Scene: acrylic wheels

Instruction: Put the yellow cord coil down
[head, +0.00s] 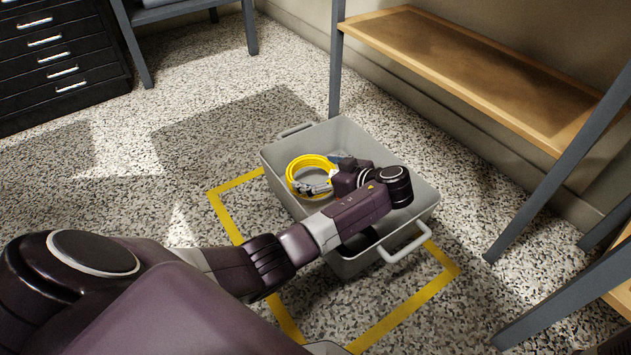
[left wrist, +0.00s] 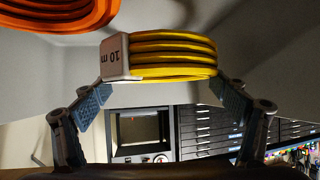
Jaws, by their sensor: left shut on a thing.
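The yellow cord coil (head: 293,172) is in my left gripper (head: 322,183), inside the outline of the grey crate (head: 278,155) in the head view. In the left wrist view the coil (left wrist: 175,57) shows several yellow loops and a pale tag marked "10 m". The fingers of my left gripper (left wrist: 162,92) are at both sides of the coil, shut on it. I cannot tell whether the coil touches the crate's floor. My forearm and wrist hide part of the crate's inside. My right gripper is not in view.
The crate stands on speckled floor within a yellow tape outline (head: 400,309). An orange coil (left wrist: 60,15) is at the top left in the left wrist view. A wooden shelf bench (head: 470,70) stands to the right, and black drawers (head: 60,60) at the far left.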

